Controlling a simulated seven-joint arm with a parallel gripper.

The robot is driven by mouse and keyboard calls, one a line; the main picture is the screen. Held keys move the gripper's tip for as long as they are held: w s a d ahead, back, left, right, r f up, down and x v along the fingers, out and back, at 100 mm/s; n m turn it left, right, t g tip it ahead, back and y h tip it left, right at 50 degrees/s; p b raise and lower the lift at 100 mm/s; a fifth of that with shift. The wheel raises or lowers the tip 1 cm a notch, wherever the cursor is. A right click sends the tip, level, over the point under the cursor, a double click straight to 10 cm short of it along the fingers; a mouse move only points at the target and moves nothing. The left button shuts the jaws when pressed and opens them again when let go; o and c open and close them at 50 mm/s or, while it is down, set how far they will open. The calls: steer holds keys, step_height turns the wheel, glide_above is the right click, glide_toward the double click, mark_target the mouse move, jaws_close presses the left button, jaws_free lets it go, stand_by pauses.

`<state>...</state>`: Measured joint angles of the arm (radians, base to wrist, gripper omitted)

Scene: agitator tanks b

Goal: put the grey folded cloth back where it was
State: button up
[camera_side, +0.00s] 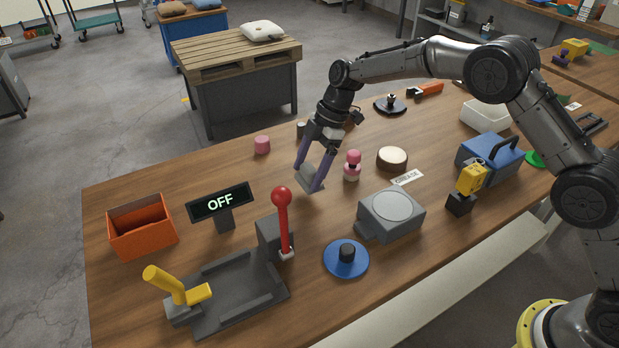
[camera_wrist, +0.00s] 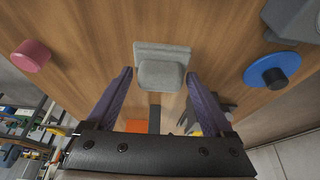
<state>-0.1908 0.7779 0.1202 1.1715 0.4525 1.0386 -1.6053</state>
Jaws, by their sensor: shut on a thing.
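My gripper (camera_side: 308,177) is over the middle of the wooden table, pointing down, with its purple fingers on either side of the grey folded cloth (camera_side: 311,175). In the wrist view the cloth (camera_wrist: 162,68) is a pale grey, squarish piece with a thicker lump on its near side. It sits between the fingertips of my gripper (camera_wrist: 159,74), which are shut on it. The fingers partly hide the cloth in the side view. I cannot tell whether its underside touches the table.
The red lever (camera_side: 283,220), OFF display (camera_side: 221,203), grey round-topped box (camera_side: 391,212) and blue disc (camera_side: 346,259) stand nearer. An orange bin (camera_side: 142,226) is left.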

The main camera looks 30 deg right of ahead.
mark_target(309, 179)
steer(key=shift+f, duration=1.45)
steer(key=shift+f, duration=0.15)
steer(key=o, duration=1.2)
steer(key=shift+v, duration=6.2)
